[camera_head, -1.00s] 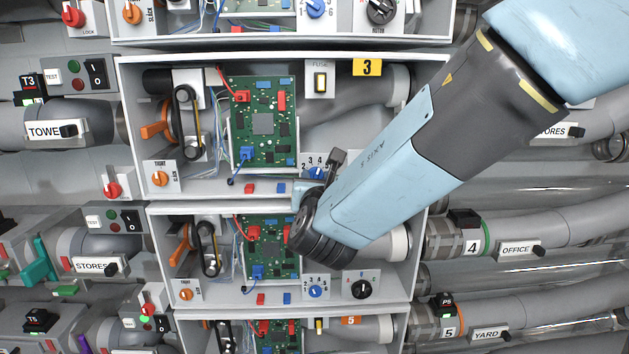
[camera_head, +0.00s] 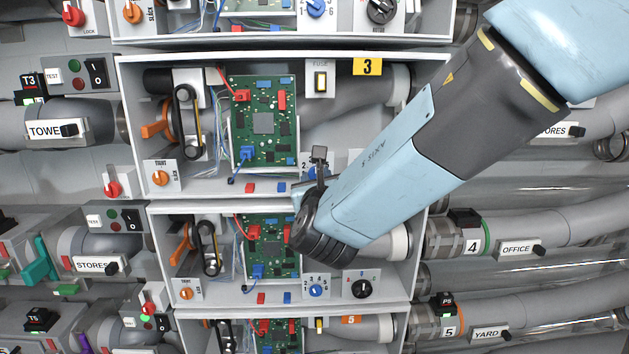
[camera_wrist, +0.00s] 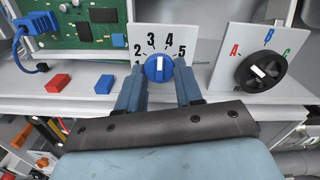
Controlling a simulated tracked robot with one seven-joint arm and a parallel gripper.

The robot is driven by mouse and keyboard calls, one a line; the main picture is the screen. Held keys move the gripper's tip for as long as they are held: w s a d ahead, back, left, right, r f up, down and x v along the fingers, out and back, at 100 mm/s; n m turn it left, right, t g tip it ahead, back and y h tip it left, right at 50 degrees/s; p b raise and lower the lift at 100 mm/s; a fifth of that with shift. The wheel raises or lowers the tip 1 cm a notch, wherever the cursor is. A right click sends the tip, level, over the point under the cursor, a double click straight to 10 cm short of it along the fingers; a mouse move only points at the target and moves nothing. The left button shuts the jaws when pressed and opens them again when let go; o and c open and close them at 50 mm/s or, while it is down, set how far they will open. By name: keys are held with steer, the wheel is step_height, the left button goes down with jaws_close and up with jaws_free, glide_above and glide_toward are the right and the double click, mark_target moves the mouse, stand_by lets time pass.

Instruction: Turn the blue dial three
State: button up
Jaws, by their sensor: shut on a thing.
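The blue dial (camera_wrist: 157,68) sits on a white plate numbered 1 to 5 where I can see it, in the wrist view. Its white mark points nearly straight up, between 3 and 4. My gripper (camera_wrist: 160,76) is shut on the dial, with one blue-grey finger at each side. In the head view the dial (camera_head: 317,173) is in the box marked 3, at its lower edge, and mostly hidden behind my wrist.
A black dial marked A, B, C (camera_wrist: 262,72) stands to the right. A green circuit board (camera_wrist: 75,22), a red block (camera_wrist: 58,83) and a blue block (camera_wrist: 104,84) are to the left. The box marked 4 (camera_head: 160,245) lies just below my wrist.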

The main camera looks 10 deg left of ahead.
steer(key=shift+n, duration=1.9)
steer(key=o, duration=1)
steer(key=shift+o, duration=0.2)
